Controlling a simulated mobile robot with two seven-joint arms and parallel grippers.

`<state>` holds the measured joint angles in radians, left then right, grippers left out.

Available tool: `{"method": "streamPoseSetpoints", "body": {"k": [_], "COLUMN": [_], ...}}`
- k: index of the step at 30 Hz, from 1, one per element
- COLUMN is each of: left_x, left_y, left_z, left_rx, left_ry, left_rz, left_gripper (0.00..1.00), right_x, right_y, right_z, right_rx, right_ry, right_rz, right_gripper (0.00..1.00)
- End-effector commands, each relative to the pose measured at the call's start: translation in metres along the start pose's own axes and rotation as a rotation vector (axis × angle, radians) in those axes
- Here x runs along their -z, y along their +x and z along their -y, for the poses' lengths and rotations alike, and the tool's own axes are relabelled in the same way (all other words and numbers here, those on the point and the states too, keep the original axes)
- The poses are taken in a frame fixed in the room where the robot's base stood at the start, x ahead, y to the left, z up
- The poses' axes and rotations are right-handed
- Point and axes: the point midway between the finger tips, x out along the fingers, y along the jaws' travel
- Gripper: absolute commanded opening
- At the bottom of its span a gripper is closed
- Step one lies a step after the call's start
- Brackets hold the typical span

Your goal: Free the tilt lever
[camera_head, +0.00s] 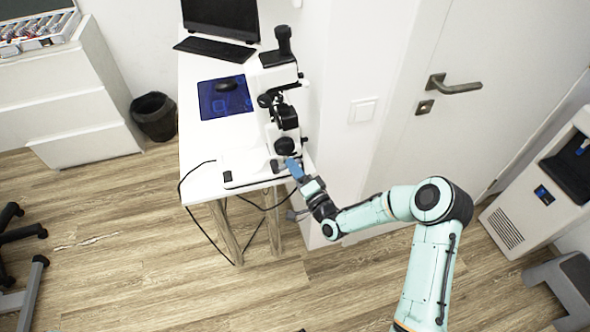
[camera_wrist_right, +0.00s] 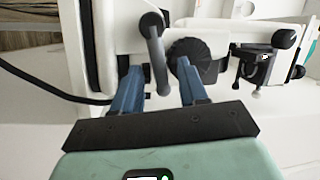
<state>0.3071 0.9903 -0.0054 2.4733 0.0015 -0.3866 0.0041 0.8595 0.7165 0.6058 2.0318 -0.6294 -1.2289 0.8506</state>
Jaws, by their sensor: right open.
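The slit-lamp-like eye instrument (camera_head: 284,105), white and black, stands on the right side of a white table. In the right wrist view a grey lever (camera_wrist_right: 154,40) with a rounded end shows between my blue fingers; it looks like the tilt lever. A ribbed black knob (camera_wrist_right: 190,50) is right beside it, partly behind the right-hand finger. My right gripper (camera_head: 293,167) is at the instrument's lower front, and it also shows in the right wrist view (camera_wrist_right: 159,70). It is open, its fingers on either side of the lever; contact cannot be told. My left gripper is out of view.
A door (camera_head: 470,60) is at the right. The wooden floor in front is mostly clear.

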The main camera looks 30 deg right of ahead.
Motion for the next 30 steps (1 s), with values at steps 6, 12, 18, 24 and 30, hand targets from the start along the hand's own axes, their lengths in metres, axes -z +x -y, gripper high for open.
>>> {"method": "streamPoseSetpoints", "body": {"k": [6, 12, 18, 24, 30], "left_x": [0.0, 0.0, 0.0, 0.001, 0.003], "left_y": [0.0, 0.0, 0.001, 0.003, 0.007], "left_z": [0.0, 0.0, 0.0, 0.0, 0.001], "left_rx": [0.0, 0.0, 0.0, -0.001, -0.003], "left_ry": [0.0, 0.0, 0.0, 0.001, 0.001], "left_rz": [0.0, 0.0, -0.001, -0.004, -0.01], "left_gripper": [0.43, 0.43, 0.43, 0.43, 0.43], "right_x": [0.0, 0.0, 0.0, 0.001, -0.001], "right_y": [0.0, 0.0, 0.0, 0.002, 0.004], "right_z": [0.0, 0.0, 0.003, 0.01, 0.019], "right_rx": [0.0, -0.001, -0.012, -0.038, -0.079], "right_ry": [0.0, -0.005, -0.049, -0.165, -0.334], "right_rz": [0.0, 0.001, 0.01, 0.034, 0.068], "right_gripper": [0.0, 0.0, 0.0, 0.0, 0.0]}}
